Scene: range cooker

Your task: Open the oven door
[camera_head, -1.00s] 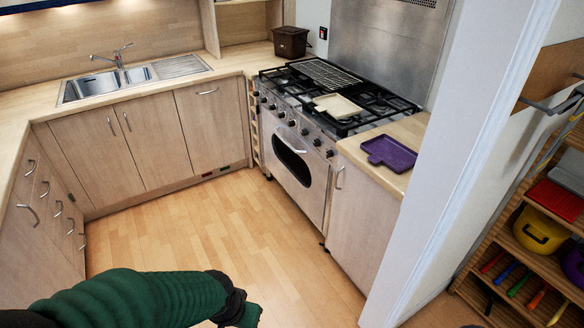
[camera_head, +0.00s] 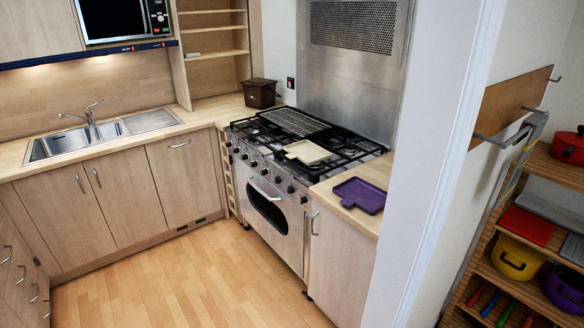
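The range cooker's steel oven door (camera_head: 268,215) stands in the middle of the head view, below a row of dark knobs. It has a dark oval window and a curved handle (camera_head: 265,188) near its top. The door looks shut, flush with the cooker front. Neither of my grippers shows in the current view.
A purple tray (camera_head: 360,195) lies on the counter right of the hob, and a cream board (camera_head: 307,152) lies on the hob. A white wall end (camera_head: 425,170) stands at the right, before shelves with pots. The wooden floor (camera_head: 190,280) before the cooker is clear.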

